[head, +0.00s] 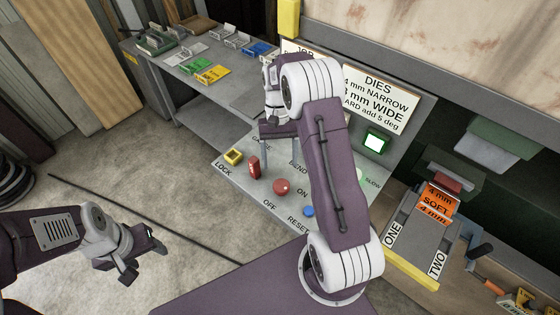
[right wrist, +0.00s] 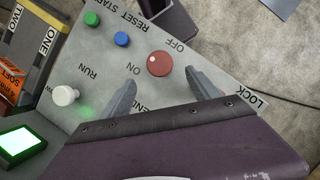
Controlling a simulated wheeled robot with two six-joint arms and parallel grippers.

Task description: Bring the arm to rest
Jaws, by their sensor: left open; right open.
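My right arm (head: 322,170) rises from the lower middle of the head view and bends over the grey control panel (head: 235,180). My right gripper (head: 280,150) points down above the panel, open and empty. In the right wrist view its two fingers (right wrist: 163,97) are apart, with the panel's red round knob (right wrist: 160,63) beyond the gap. I cannot tell how far above the panel the tips are. My left gripper (head: 137,258) is open and empty over the floor at the lower left.
The panel carries a red switch (head: 254,167), a yellow square part (head: 233,156) and a blue button (head: 308,211). A lit green-framed screen (head: 375,142) stands behind. Trays lie on a bench (head: 190,80). Orange-labelled dies (head: 438,204) stand right. Floor (head: 110,150) is open at left.

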